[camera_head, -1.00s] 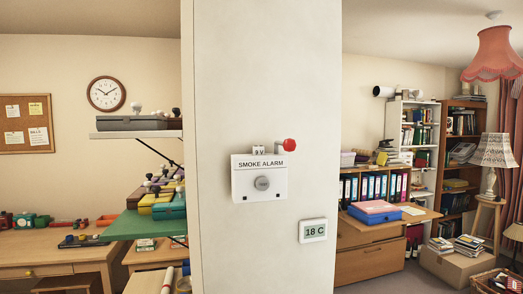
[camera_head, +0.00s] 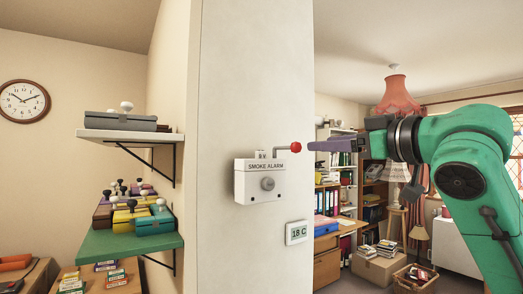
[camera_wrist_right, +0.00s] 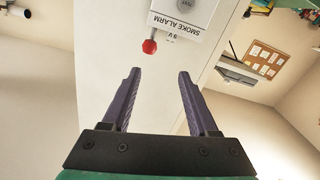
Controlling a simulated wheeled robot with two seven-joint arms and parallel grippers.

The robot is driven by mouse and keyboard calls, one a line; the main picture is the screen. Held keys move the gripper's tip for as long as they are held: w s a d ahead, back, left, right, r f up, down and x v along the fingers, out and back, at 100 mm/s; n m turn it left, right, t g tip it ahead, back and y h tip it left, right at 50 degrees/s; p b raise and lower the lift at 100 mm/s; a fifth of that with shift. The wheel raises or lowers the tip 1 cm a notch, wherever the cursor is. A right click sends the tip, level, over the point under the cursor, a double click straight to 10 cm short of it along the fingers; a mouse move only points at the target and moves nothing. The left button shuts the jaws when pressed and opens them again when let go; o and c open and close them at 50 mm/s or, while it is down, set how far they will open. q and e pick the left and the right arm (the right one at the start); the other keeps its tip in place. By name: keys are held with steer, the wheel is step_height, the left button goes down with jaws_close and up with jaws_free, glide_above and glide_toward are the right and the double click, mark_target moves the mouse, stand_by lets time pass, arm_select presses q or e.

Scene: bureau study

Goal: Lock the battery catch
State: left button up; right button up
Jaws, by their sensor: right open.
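The white smoke alarm box (camera_head: 259,183) is fixed to a pale pillar and has a round grey knob on its front. A battery marked 9 V (camera_head: 260,155) shows at its top. The catch, a grey bent lever with a red ball end (camera_head: 296,147), sticks out at the top right. My right gripper (camera_head: 312,146) is close to the right of the red ball in the head view. In the right wrist view its two purple fingers (camera_wrist_right: 156,75) are spread and empty, and the red ball (camera_wrist_right: 150,46) is just beyond their tips, apart from them. My left gripper is out of view.
A thermostat reading 18 C (camera_head: 298,232) is on the pillar below the alarm. The pillar face around the alarm is otherwise bare.

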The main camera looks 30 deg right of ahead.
mark_target(298, 147)
steer(key=w+p, duration=0.2)
steer(key=w, duration=0.2)
steer(key=w+d+p, duration=0.1)
steer(key=w+p, duration=0.1)
steer(key=w, duration=0.3)
steer(key=w+d+p, duration=0.1)
steer(key=w+p, duration=0.1)
steer(key=w, duration=0.3)
steer(key=shift+w+f, duration=0.2)
steer(key=shift+w, duration=0.05)
steer(key=shift+d+f, duration=0.15)
steer(key=shift+d, duration=0.2)
steer(key=shift+a, duration=0.2)
jaws_close()
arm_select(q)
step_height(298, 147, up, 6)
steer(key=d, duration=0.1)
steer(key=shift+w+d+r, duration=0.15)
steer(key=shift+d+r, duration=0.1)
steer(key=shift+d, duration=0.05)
arm_select(e)
steer(key=shift+d, duration=0.1)
